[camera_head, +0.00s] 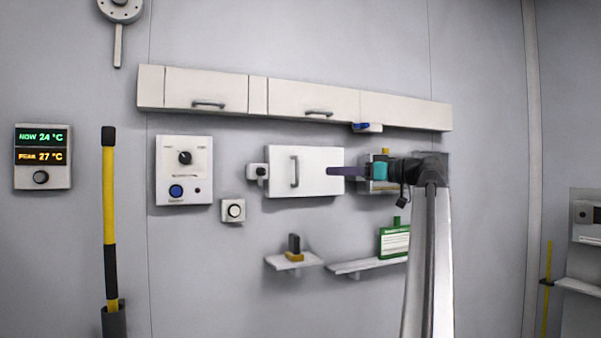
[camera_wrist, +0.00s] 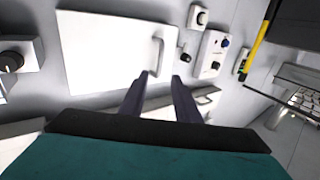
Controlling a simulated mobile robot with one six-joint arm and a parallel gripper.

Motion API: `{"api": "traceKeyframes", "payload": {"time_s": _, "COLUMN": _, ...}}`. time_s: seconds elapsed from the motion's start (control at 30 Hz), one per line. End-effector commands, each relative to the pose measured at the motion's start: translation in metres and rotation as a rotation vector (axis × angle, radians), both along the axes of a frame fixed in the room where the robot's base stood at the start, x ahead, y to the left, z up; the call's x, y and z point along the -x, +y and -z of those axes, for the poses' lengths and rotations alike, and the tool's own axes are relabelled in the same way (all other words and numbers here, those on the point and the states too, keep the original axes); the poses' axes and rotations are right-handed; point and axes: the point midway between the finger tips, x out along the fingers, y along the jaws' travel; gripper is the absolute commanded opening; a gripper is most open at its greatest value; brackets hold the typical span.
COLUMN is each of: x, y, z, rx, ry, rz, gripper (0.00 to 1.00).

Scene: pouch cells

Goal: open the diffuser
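No label marks the diffuser, so I cannot tell which part it is. A long pale wall unit (camera_head: 235,92) has two flaps with bar handles (camera_head: 208,104), and both look shut. Below it is a white door panel (camera_head: 318,172) with an upright handle (camera_head: 294,171), also looking shut. My gripper (camera_head: 331,171) is at the panel's right side. In the wrist view, my gripper (camera_wrist: 158,80) has its two dark fingers apart with nothing between them. The panel (camera_wrist: 100,55) and its handle (camera_wrist: 157,56) show beyond the fingertips.
A small knob latch (camera_head: 261,172) is left of the panel. A control box (camera_head: 184,185) and a temperature display (camera_head: 42,157) reading 24 and 27 °C are further left. Small shelves (camera_head: 352,268) jut out below. A yellow pole (camera_head: 109,205) stands at left.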

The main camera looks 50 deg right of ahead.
Motion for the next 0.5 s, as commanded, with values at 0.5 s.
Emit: {"api": "traceKeyframes", "payload": {"time_s": 0.5, "x": -0.064, "y": 0.013, "z": -0.002, "rx": 0.0, "ry": 0.001, "rz": 0.0, "gripper": 0.29}}
